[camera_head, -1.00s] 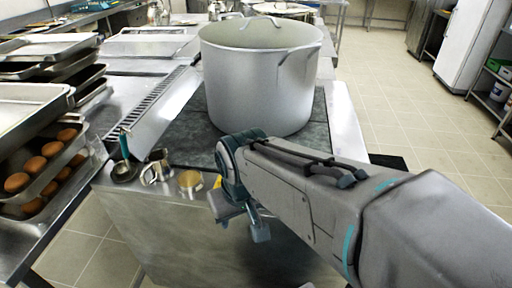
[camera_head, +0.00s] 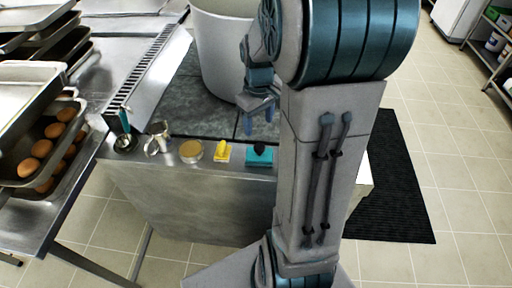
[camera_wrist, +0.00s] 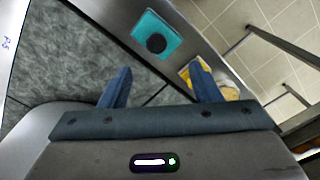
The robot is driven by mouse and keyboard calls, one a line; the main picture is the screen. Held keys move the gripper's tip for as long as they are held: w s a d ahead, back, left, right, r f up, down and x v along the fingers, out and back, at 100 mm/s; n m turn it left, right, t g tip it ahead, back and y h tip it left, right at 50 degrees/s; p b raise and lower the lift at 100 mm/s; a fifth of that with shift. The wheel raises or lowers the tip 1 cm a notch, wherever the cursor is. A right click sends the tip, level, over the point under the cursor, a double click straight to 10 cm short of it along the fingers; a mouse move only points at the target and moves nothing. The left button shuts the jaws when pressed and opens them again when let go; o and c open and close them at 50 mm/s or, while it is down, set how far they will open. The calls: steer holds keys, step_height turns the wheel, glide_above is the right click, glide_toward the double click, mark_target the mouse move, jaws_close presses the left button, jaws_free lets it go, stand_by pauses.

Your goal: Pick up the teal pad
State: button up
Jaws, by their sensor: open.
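The teal pad (camera_head: 259,156) is a flat square with a dark round knob on top. It lies on the counter's metal front ledge, right of a yellow item (camera_head: 222,152). In the wrist view the teal pad (camera_wrist: 157,36) lies ahead of the fingertips and between their lines, with nothing touching it. My gripper (camera_head: 260,116) is above the counter, just beyond the pad in the head view. In the wrist view my gripper (camera_wrist: 161,76) shows two blue fingers spread apart with nothing between them.
A large stockpot (camera_head: 215,50) stands behind, close to my gripper. Left along the ledge are a round tan-topped item (camera_head: 191,150), a metal cup (camera_head: 158,138) and a green-handled tool (camera_head: 125,130).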

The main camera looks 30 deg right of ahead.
mark_target(259, 146)
step_height(259, 146, down, 7)
steer(key=shift+f, duration=0.15)
steer(key=shift+w+d+f+p, duration=0.15)
steer(key=shift+f+p, duration=0.25)
steer(key=shift+f, duration=0.9)
steer(key=shift+w+d+f+p, duration=0.15)
steer(key=shift+f+p, duration=0.25)
steer(key=shift+f, duration=0.9)
steer(key=shift+s, duration=0.1)
steer(key=shift+c, duration=0.4)
steer(key=c, duration=1)
